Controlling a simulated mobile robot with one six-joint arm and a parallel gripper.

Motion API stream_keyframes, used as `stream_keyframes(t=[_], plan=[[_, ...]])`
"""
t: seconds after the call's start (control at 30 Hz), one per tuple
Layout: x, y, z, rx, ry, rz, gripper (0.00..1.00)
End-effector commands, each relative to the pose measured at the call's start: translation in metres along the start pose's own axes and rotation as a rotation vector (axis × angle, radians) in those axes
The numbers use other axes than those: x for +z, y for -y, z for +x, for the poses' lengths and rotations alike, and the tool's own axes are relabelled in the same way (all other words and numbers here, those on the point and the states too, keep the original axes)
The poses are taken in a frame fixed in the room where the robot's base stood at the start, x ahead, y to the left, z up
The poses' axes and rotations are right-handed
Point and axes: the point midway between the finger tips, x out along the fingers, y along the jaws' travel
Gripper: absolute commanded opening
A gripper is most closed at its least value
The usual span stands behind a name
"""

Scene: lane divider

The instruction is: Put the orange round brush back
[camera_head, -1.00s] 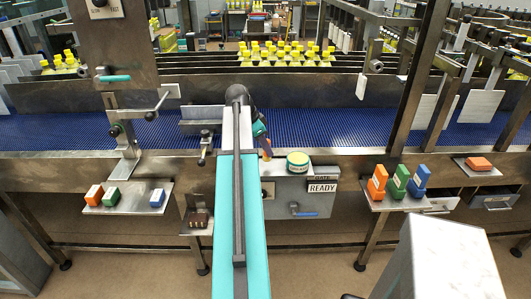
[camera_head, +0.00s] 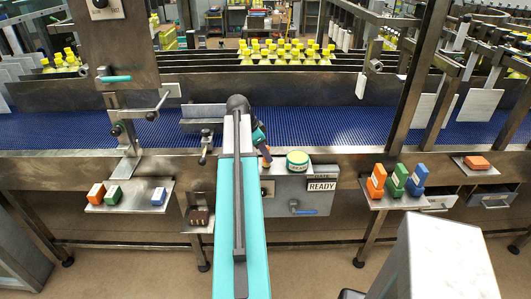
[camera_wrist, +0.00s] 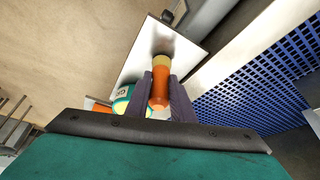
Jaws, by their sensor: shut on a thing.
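The orange round brush (camera_wrist: 160,88), with a pale yellow bristle end, is between the two dark fingers of my gripper (camera_wrist: 162,92) in the wrist view. The fingers are shut on its orange body, and the bristle end points away from my palm. In the head view, my gripper (camera_head: 265,152) is near the conveyor's front edge, just left of a round tin, and the brush is mostly hidden there. The tin (camera_head: 298,163), teal with a yellowish lid, also shows beside the left finger in the wrist view (camera_wrist: 122,105).
Orange, green and blue blocks stand on a right shelf (camera_head: 378,205) and a left shelf (camera_head: 100,209). A single orange block (camera_head: 477,163) lies farther right. A READY sign (camera_head: 322,186) hangs below the tin. The blue conveyor (camera_head: 330,126) runs behind my gripper.

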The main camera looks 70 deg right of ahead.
Motion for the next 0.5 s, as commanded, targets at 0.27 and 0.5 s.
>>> stream_keyframes(t=[0.27, 0.5], plan=[[0.0002, 0.0001, 0.0007, 0.000, 0.000, 0.000, 0.00], [0.0011, 0.0000, 0.0026, 0.000, 0.000, 0.000, 0.38]])
